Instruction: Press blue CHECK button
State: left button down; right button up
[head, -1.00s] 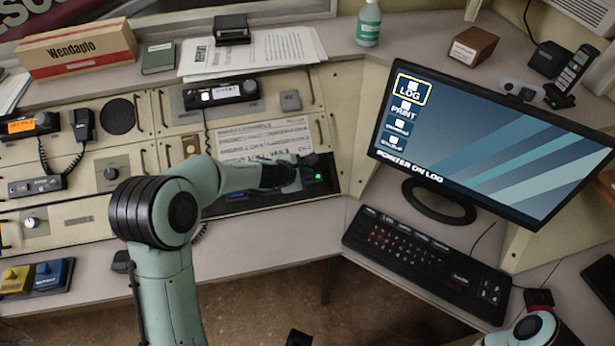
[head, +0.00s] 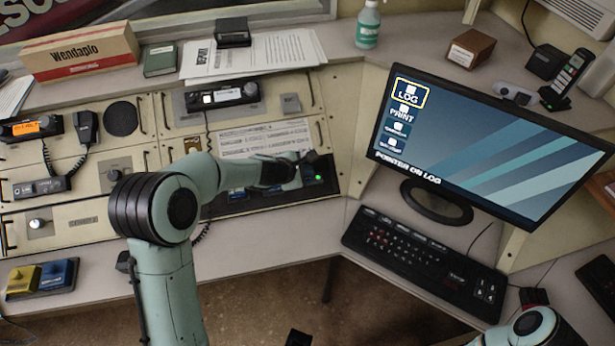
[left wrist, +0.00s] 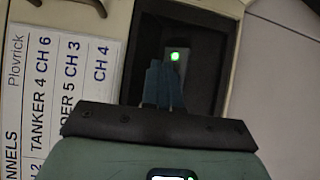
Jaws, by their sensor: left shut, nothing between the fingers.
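My left gripper (head: 296,174) reaches over the dark recessed strip (head: 240,202) at the right end of the console. Its fingers are shut with nothing between them. A small green light (head: 318,178) glows just beyond the fingertips, and a small blue patch (head: 312,170) shows beside it. In the left wrist view the shut fingers (left wrist: 164,72) point into the dark recess, just short of the green light (left wrist: 174,56). The CHECK lettering cannot be read; the fingers cover part of the recess. I cannot tell whether they touch anything.
A monitor (head: 490,150) reads "POINTER ON LOG", with a keyboard (head: 415,260) in front. A channel list (head: 262,139) lies on the panel beside the recess. A unit with a yellow part (head: 22,281) and a blue part (head: 57,274) sits at the lower left.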

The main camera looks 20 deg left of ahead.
pick_arm(q)
jog(key=shift+r+p, duration=1.95)
jog(key=shift+r, duration=0.45)
jog(key=shift+f, duration=0.1)
